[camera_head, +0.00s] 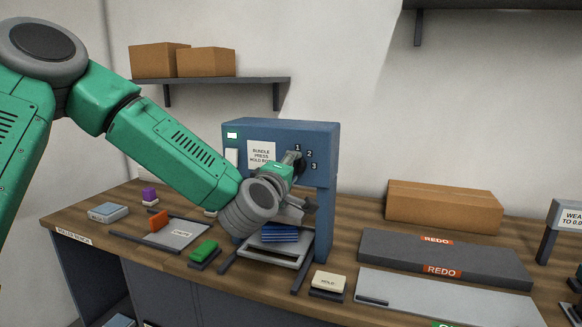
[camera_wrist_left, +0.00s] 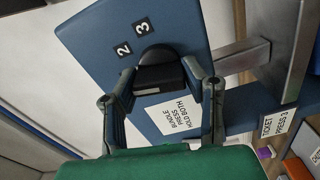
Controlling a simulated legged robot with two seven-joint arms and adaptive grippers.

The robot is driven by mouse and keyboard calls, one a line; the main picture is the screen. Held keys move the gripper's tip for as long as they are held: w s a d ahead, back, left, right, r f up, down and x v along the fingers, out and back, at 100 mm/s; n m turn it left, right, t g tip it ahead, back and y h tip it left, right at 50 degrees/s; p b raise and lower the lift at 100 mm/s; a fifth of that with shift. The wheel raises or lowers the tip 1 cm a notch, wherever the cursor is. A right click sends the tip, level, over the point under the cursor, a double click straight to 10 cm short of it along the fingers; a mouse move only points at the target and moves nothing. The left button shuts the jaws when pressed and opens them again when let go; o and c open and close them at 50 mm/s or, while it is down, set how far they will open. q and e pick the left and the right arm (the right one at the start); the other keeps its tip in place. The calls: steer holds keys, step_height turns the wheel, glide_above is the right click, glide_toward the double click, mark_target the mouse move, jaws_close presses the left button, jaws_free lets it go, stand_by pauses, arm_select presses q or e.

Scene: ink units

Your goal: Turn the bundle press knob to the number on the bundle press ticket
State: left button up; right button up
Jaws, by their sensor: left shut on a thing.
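The blue bundle press (camera_head: 315,130) stands on the bench with its dark knob (camera_head: 299,164) on the front, beside the numbers 1, 2 and 3. My left gripper (camera_head: 293,167) reaches the knob from the front left. In the left wrist view my left gripper (camera_wrist_left: 160,88) has its two fingers on either side of the black knob (camera_wrist_left: 158,70) and is shut on it. The numbers 2 and 3 show beyond the knob there; which number it points to I cannot tell. The ticket (camera_wrist_left: 278,123) reads "TICKET PRESS 3". My right gripper is out of view.
A blue stack (camera_head: 280,233) lies under the press. A green block (camera_head: 203,250), an orange block (camera_head: 160,220) and a HOLD block (camera_head: 328,283) are nearby. Dark REDO trays (camera_head: 490,272) and a cardboard box (camera_head: 445,206) occupy the right of the bench.

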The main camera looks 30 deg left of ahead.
arm_select(q)
steer(key=m+p, duration=0.1)
steer(key=m, duration=0.3)
steer(key=shift+d+f+m+p, duration=0.1)
steer(key=shift+d+m+p, duration=0.05)
steer(key=shift+m+p, duration=0.15)
steer(key=m+p, duration=0.1)
steer(key=m, duration=0.2)
steer(key=shift+m, duration=0.4)
steer(key=m+p, duration=0.1)
steer(key=m, duration=0.2)
steer(key=shift+f+m, duration=0.15)
steer(key=shift+m, duration=2.05)
steer(key=shift+f, duration=0.1)
